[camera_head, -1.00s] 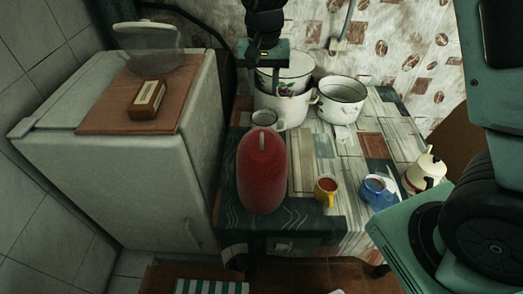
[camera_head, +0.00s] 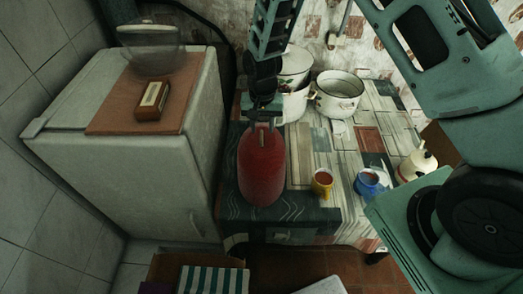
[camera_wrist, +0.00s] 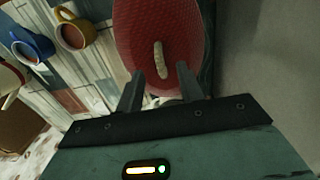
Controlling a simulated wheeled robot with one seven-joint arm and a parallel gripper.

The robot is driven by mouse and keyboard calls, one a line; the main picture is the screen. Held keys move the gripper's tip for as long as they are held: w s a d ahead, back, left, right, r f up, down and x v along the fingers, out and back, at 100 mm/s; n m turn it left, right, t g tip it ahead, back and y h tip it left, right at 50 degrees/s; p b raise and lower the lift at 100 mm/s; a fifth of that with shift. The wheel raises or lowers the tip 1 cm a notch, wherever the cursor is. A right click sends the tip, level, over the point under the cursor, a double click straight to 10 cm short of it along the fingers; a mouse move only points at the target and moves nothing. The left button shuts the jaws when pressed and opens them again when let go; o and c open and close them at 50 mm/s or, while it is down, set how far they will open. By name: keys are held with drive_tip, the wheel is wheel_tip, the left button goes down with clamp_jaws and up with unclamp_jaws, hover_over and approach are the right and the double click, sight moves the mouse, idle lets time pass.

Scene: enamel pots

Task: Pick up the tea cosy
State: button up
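The tea cosy (camera_head: 262,172) is a red, rounded cover standing on the dark front left part of the table (camera_head: 298,160). It fills the top middle of the wrist view (camera_wrist: 185,40), with a pale loop (camera_wrist: 158,58) on its top. My gripper (camera_head: 262,125) is over the top of the cosy. In the wrist view, my gripper's (camera_wrist: 160,72) two fingers are spread apart, one on each side of the loop's near end. No contact with the cosy or loop can be made out. The arm covers the loop's upper part in the head view.
A yellow mug (camera_head: 322,185), a blue mug (camera_head: 369,184) and a cream kettle (camera_head: 417,163) stand right of the cosy. White enamel pots (camera_head: 340,98) stand behind. A fridge (camera_head: 120,175) is close on the left, with a small box (camera_head: 152,100) on top.

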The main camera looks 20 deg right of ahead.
sight(261, 133)
drive_tip(key=shift+a+f+p, duration=0.1)
drive_tip(key=shift+f+p, duration=0.55)
drive_tip(key=shift+f, duration=1)
drive_tip(key=shift+c, duration=0.4)
clamp_jaws()
